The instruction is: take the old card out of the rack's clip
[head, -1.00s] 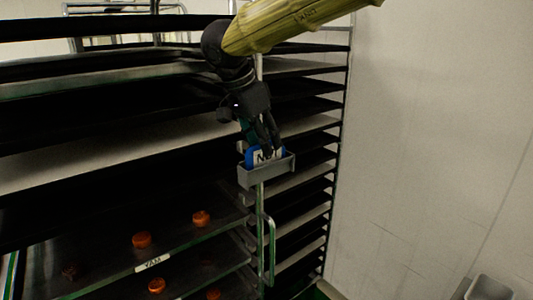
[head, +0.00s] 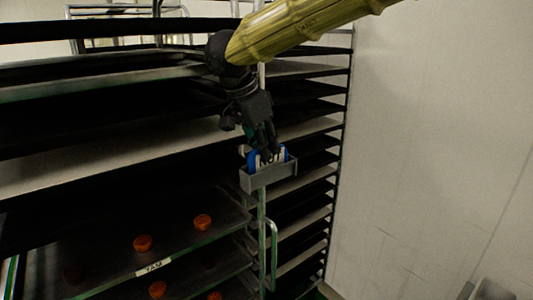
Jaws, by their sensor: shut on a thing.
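The old card (head: 281,155) is blue with a white label whose dark letters are partly covered by my fingers. Its lower part is hidden inside the grey clip (head: 268,177), a small open-topped holder on the rack's upright. My gripper (head: 266,154) comes down from above and is shut on the upper part of the card. The card still stands in the clip, roughly upright. How deep its lower edge sits is hidden by the clip's front wall.
The tall rack (head: 349,110) has many close shelves behind and left of the clip. A vertical handle (head: 273,250) hangs below the clip. A tray (head: 110,277) at lower left bears several orange pieces and a white label. A plain wall stands right.

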